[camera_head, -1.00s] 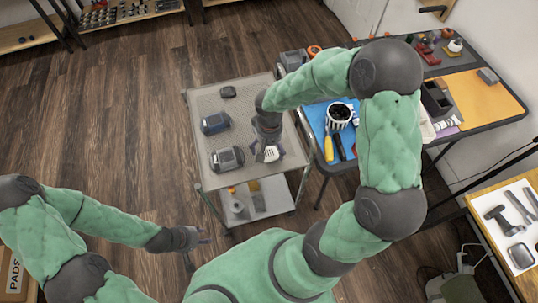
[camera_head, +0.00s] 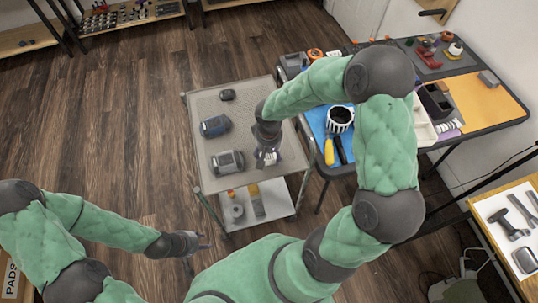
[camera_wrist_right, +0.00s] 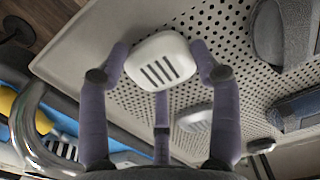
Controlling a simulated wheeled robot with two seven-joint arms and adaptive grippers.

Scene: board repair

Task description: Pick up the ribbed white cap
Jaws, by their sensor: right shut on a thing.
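A white cap (camera_wrist_right: 160,58) with dark parallel ribs or slots sits between the purple-grey fingers of my right gripper (camera_wrist_right: 160,65) in the right wrist view. The fingers touch its left and right sides, above the perforated cart top (camera_wrist_right: 225,25). In the head view my right gripper (camera_head: 268,159) is low over the right part of the grey cart, with some white showing between its fingers. A second, whitish piece (camera_wrist_right: 196,121) lies lower, behind a finger. My left gripper (camera_head: 205,241) is empty, left of and below the cart, with its fingers apart.
Two dark-and-grey devices (camera_head: 215,126) (camera_head: 227,162) and a small black item (camera_head: 227,95) stand on the cart top. To the right, a table holds a blue mat, a black-and-white cup (camera_head: 340,117) and a yellow-handled tool (camera_head: 329,151). The cart's lower shelf holds several small items.

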